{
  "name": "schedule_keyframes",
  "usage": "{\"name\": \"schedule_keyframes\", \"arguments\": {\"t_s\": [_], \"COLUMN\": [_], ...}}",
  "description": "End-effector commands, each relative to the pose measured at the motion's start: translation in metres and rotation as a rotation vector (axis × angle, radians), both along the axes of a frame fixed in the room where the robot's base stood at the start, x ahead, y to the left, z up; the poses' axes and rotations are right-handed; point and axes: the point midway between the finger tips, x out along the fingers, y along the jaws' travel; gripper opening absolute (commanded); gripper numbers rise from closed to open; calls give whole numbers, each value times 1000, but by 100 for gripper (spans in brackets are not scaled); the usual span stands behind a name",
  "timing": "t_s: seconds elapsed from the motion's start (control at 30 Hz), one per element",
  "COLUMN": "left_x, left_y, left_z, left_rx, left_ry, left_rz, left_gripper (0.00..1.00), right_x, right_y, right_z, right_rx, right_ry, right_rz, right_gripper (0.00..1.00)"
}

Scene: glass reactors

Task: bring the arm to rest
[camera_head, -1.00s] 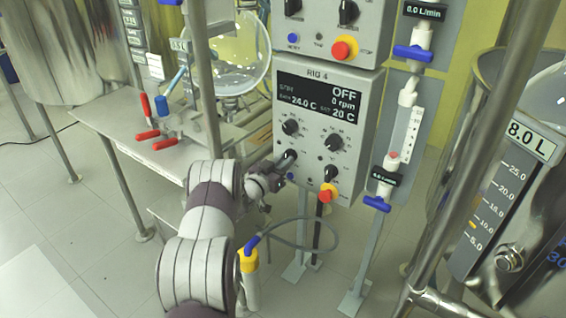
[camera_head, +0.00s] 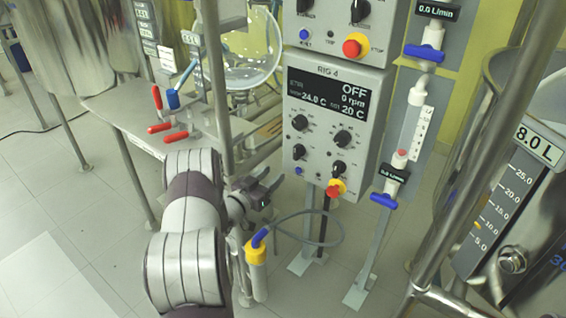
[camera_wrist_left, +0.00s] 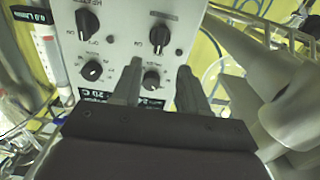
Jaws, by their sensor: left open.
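My left arm (camera_head: 188,235) reaches up from the bottom of the head view. Its gripper (camera_head: 273,178) is open and empty, just left of the lower part of the RIG 4 control box (camera_head: 327,130) and apart from it. In the left wrist view the two fingers (camera_wrist_left: 160,64) are spread in front of the box's panel, with a black knob (camera_wrist_left: 151,79) showing between them. The box's display (camera_head: 326,92) reads OFF, 0 rpm and 24.0 C. My right gripper is not in view.
Flow meters (camera_head: 412,120) and a steel vessel (camera_head: 535,190) stand to the right.

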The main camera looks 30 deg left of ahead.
Motion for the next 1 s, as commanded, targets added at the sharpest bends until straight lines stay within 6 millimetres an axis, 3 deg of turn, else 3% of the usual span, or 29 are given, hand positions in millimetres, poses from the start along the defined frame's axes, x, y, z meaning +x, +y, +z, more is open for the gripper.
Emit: {"name": "schedule_keyframes", "arguments": {"t_s": [0.2, 0.67, 0.73, 0.77, 0.83, 0.9, 0.97, 1.0], "left_x": [-19, -19, -19, -19, -29, -58, -88, -110], "left_y": [2, 2, 3, 6, 16, 30, 21, 5], "left_z": [0, 0, -7, -15, -51, -91, -106, -107], "left_rx": [1, 2, 14, 22, 21, 7, -5, -14], "left_ry": [0, -1, 32, 71, 237, 507, 767, 930], "left_rz": [0, 0, 8, 23, 94, 215, 287, 314], "left_gripper": [44, 44, 44, 44, 44, 44, 44, 44], "right_x": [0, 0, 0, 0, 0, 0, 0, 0], "right_y": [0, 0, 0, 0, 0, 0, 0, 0], "right_z": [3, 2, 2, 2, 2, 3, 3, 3], "right_rx": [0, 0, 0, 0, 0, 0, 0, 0], "right_ry": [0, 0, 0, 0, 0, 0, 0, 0], "right_rz": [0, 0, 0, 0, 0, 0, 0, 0], "right_gripper": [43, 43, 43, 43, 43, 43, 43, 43]}}
